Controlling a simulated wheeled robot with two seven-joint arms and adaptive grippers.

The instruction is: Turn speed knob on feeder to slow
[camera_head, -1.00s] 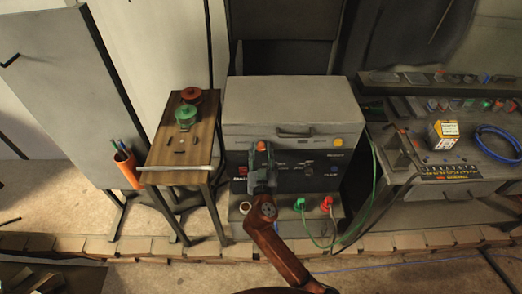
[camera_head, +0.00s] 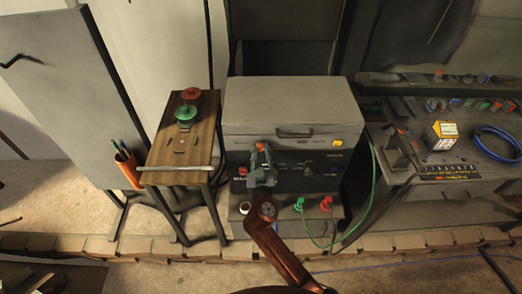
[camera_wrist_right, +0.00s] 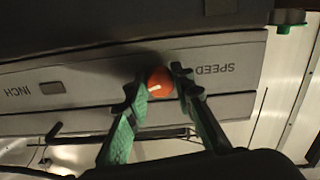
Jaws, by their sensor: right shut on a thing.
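The feeder (camera_head: 285,100) is a grey box with a dark front panel, in the middle of the head view. Its speed knob (camera_wrist_right: 160,82) is round and orange-red with a short white mark, beside upside-down SPEED lettering in the right wrist view. My right gripper (camera_wrist_right: 158,88) has its green fingers on either side of the knob and is shut on it. In the head view my right gripper (camera_head: 261,155) is at the feeder's front and covers most of the knob. My left gripper is not in view.
A small wooden table (camera_head: 190,150) with red and green round parts stands left of the feeder. A bench (camera_head: 440,190) with a yellow box (camera_head: 441,135) and a blue coil (camera_head: 497,142) is at right. A green cable (camera_head: 372,190) hangs beside the feeder.

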